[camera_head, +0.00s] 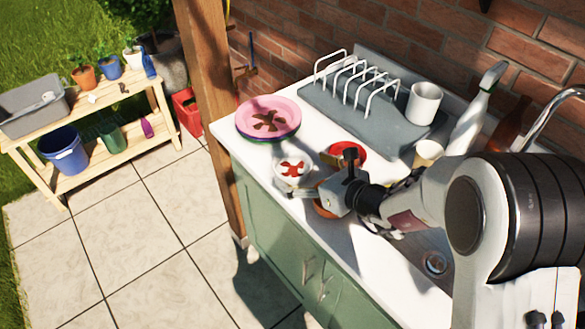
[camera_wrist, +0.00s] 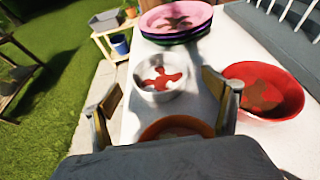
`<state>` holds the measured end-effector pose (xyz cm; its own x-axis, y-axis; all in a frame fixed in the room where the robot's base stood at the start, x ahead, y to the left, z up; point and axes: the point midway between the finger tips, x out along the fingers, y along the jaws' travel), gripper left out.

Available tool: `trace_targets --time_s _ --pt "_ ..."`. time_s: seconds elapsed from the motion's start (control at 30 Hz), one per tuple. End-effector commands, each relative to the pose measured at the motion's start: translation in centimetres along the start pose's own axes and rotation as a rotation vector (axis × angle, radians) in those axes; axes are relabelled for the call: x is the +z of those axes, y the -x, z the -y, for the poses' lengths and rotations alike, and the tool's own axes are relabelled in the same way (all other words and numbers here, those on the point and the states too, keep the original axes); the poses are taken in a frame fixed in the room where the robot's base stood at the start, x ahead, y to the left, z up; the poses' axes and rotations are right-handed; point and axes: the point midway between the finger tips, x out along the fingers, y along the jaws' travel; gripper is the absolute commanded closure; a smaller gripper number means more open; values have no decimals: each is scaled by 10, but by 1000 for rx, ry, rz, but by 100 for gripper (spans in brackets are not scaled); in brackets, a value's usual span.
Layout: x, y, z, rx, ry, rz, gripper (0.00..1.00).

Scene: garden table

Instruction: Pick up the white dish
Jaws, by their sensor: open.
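The white dish (camera_head: 293,172) is a small round bowl with a red stain inside, standing on the white counter near its front edge. It also shows in the wrist view (camera_wrist: 147,86), upright, just beyond and between my fingertips. My gripper (camera_wrist: 165,98) is open, with one finger on each side of the view and nothing held. In the head view my gripper (camera_head: 320,190) is low over the counter, close to the right of the dish. I cannot tell whether a finger touches the dish.
An orange-brown bowl (camera_wrist: 175,128) lies under my gripper, partly hidden. A red bowl (camera_wrist: 285,88) stands to the right. A stack of plates with a pink one (camera_head: 284,106) on top is behind the dish. A grey drainer with a white rack (camera_head: 318,100) stands at the wall.

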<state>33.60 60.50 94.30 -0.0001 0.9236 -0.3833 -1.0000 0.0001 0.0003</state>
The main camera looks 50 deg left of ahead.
Motion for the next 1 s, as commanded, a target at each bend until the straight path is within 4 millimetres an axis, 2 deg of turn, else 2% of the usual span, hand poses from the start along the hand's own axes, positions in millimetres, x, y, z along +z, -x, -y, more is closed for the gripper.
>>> trace_targets --time_s 0.43,1.0 --pt "6 -42 -1 1 0 1 13" --pt "7 -46 -1 0 0 0 13"
